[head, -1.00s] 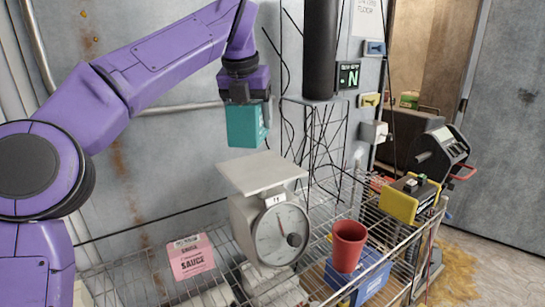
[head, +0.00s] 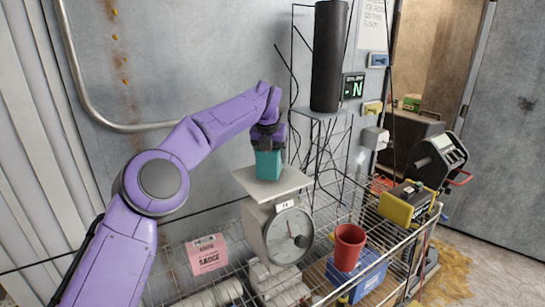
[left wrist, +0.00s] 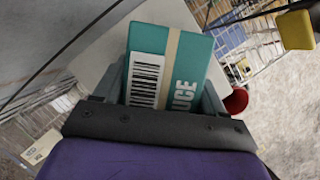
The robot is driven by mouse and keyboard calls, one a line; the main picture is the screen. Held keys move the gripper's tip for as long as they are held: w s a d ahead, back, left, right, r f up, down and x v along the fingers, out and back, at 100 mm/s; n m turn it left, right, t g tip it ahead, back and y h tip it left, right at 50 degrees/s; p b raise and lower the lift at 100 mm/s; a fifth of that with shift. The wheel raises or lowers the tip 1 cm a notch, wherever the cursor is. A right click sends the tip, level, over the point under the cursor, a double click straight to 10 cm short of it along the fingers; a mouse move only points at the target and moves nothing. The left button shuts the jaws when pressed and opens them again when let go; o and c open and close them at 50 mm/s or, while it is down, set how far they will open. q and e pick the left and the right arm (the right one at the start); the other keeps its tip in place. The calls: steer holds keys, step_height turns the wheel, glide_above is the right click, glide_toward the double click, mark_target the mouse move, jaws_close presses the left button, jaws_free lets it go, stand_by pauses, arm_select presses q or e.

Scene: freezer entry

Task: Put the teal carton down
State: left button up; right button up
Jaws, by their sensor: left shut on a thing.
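The teal carton (head: 268,165) is upright at the flat pan (head: 288,186) of the grey dial scale (head: 275,232). Its bottom is at or just above the pan; I cannot tell if it touches. My left gripper (head: 267,150) is above the carton and shut on it. In the left wrist view the carton (left wrist: 165,68) sits between the fingers, showing a barcode and a tan stripe, with the pale pan (left wrist: 98,62) behind it. My right gripper is not in view.
The scale stands on a wire rack (head: 215,290). A pink carton (head: 207,254) lies left of it. A red cup (head: 348,246) and a blue box (head: 358,275) are to its right. A yellow and black device (head: 403,204) is farther right. A dark cylinder (head: 327,58) stands behind.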

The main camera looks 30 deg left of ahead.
arm_select(q)
steer(key=shift+s+f, duration=0.25)
steer(key=shift+s, duration=0.45)
steer(key=shift+w+f, duration=0.35)
steer(key=shift+w, duration=0.1)
steer(key=o, duration=1.6)
steer(key=shift+w+f, duration=0.2)
steer(key=shift+w, duration=0.1)
steer(key=shift+c, duration=0.2)
steer(key=shift+s+d+r, duration=0.1)
steer(key=shift+s+r, duration=0.35)
steer(key=shift+s, duration=0.05)
steer(key=v, duration=1.1)
steer(key=shift+s+r, duration=0.15)
steer(key=shift+r, duration=0.1)
